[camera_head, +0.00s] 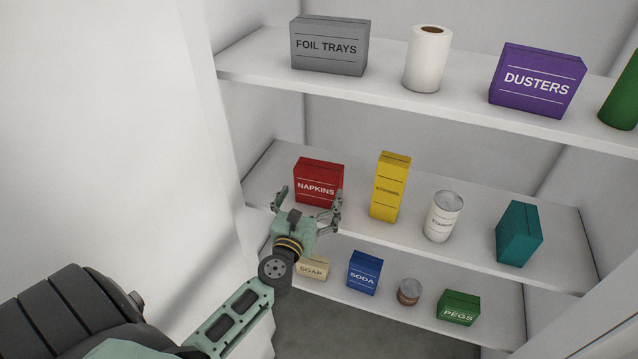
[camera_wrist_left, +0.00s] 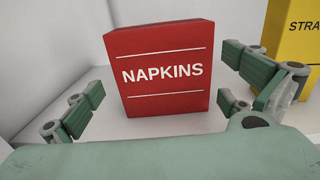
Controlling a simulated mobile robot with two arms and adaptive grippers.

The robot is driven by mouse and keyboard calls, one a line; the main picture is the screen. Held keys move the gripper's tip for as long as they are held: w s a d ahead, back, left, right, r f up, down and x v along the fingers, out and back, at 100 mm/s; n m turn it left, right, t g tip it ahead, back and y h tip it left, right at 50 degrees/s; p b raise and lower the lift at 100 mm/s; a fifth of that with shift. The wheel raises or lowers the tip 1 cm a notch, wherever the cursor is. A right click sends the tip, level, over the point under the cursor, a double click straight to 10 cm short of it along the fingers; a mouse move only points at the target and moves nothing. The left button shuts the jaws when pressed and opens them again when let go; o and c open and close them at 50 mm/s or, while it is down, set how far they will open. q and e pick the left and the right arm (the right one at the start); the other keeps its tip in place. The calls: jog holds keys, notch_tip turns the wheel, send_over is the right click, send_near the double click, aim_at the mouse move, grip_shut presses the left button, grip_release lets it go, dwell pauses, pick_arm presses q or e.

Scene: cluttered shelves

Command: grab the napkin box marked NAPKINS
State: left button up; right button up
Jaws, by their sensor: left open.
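The red napkin box (camera_head: 319,180) marked NAPKINS stands upright at the left end of the middle shelf. My left gripper (camera_head: 309,197) is open in front of it, with its fingers spread to either side of the box in the head view. In the left wrist view, the box (camera_wrist_left: 160,68) fills the middle, beyond the open fingertips of my left gripper (camera_wrist_left: 158,98), and nothing is held. The box's lower edge shows on the shelf. I cannot tell whether any finger touches it. My right gripper is in neither view.
A yellow straws box (camera_head: 390,187) stands close to the right of the napkin box, near a gripper finger. A white can (camera_head: 443,217) and a teal box (camera_head: 519,233) stand farther right on the middle shelf (camera_head: 480,255). The shelf's left side wall is close by.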

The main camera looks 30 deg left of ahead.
aim_at(316, 188)
pick_arm(q)
jog(key=x, duration=0.5)
jog(key=shift+w+r+p, duration=0.2)
jog(key=shift+w+p, duration=0.1)
jog(key=shift+w, duration=0.05)
jog(key=c, duration=0.9)
